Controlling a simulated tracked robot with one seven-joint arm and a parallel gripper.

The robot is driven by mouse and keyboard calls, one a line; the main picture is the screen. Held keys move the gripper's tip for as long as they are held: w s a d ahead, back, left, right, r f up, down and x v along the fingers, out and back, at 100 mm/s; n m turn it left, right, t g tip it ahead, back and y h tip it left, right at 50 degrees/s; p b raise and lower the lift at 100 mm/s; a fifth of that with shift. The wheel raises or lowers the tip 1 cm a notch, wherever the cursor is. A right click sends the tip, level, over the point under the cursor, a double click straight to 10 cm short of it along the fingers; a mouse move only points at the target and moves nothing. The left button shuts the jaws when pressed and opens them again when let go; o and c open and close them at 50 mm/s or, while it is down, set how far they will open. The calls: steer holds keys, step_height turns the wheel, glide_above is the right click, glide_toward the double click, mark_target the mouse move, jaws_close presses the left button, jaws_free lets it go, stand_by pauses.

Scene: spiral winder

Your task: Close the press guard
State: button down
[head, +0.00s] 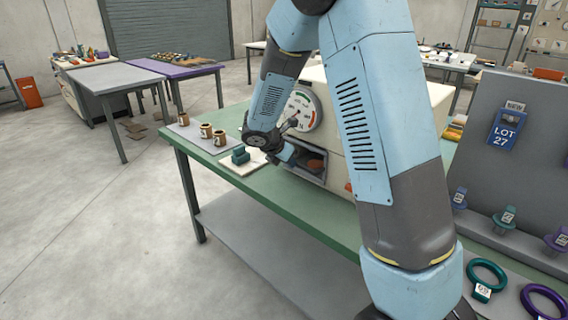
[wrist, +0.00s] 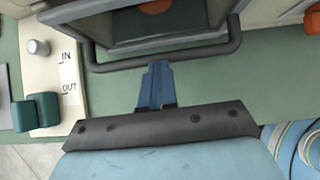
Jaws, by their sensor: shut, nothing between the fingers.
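The press is a cream box (head: 335,110) on the green bench, with a round gauge (head: 301,108) on its front. Below the gauge is a dark-framed opening (head: 308,163) with a reddish-brown thing inside, which also shows at the top of the wrist view (wrist: 155,6). A dark bar (wrist: 190,60), seemingly the guard's handle, runs across the front of the opening in the wrist view. My gripper (wrist: 158,66) is shut and empty, its blue fingertips at the middle of this bar. I cannot tell whether they touch it. In the head view my gripper (head: 288,153) is beside the opening's left edge.
A pale plate marked IN and OUT (wrist: 68,75) lies left of the press, bearing a teal block (wrist: 43,108) and a grey knob (wrist: 38,47). Brown cups (head: 206,131) stand further left.

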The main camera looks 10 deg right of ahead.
steer(key=s+a+f+v, duration=0.1)
steer(key=a+f+v, duration=0.1)
steer(key=v, duration=1.1)
steer(key=s+d+r+m+g+y, duration=0.1)
steer(key=s+d+r+m+y, duration=0.2)
steer(key=s+d+r+m, duration=0.85)
steer(key=s+d+r+m+t+y, duration=0.1)
steer(key=s+m, duration=0.6)
steer(key=s, duration=0.1)
steer(key=s+d+r+m+t+y, duration=0.1)
steer(key=s+m+y, duration=0.1)
steer(key=s+m, duration=0.5)
steer(key=shift+s+d, duration=0.4)
steer(key=shift+s, duration=0.95)
